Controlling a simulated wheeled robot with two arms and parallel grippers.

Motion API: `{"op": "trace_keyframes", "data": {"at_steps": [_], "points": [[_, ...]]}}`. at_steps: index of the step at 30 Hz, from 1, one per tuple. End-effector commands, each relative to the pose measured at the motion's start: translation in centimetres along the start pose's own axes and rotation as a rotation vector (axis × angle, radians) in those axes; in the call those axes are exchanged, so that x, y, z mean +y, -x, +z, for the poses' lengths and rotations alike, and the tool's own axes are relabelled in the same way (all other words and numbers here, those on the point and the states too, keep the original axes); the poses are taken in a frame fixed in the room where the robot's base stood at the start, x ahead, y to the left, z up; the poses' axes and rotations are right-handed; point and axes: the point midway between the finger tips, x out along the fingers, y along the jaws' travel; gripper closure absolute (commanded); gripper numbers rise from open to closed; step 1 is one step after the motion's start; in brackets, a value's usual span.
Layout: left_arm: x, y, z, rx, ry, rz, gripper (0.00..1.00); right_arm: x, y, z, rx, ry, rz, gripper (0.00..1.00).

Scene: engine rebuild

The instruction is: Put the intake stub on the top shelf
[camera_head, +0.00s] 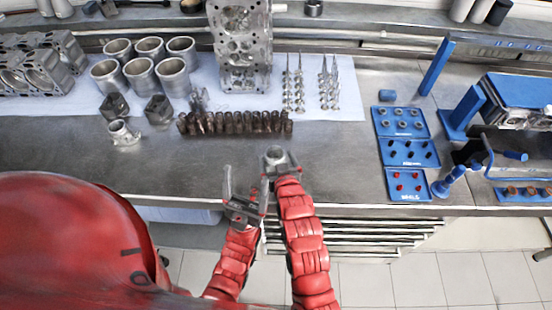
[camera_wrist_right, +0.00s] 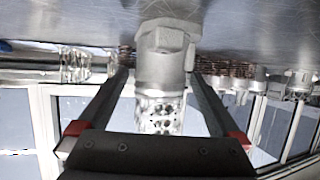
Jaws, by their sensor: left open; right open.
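A grey metal stub with a round open top, which looks like the intake stub (camera_head: 275,155), stands near the bench's front edge. In the right wrist view the stub (camera_wrist_right: 165,62) is centred between the fingertips, with a gap showing beside each finger. My right gripper (camera_head: 276,170) is open around or just in front of it; contact cannot be told. My left gripper (camera_head: 243,197) is open and empty, lower and to the left, at the bench's front edge. A raised back ledge (camera_head: 350,22) runs along the top; whether it is the top shelf is unclear.
Another grey metal fitting (camera_head: 122,133) stands on the left. A row of brown parts (camera_head: 235,122) lies behind the grippers, with cylinder sleeves (camera_head: 142,74) and an engine block (camera_head: 240,45) beyond. Blue trays (camera_head: 401,122) stand right. The bench (camera_head: 335,165) is clear between.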

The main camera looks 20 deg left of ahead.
Motion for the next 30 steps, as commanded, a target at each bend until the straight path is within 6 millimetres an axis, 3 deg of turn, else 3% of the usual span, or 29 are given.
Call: {"op": "trace_keyframes", "data": {"at_steps": [6,14,30], "points": [[0.0,-0.7,-0.1,0.0,0.0,0.0,0.21,0.0,-1.4,0.0,0.0,0.001,0.0,0.0],[0.0,-0.6,-0.1,0.0,0.0,0.0,0.21,0.0,-1.5,0.1,0.0,0.001,0.0,0.02],[0.0,-0.6,-0.1,0.0,0.0,0.0,0.21,0.0,-1.5,0.1,-0.001,0.001,0.0,0.99]]}}
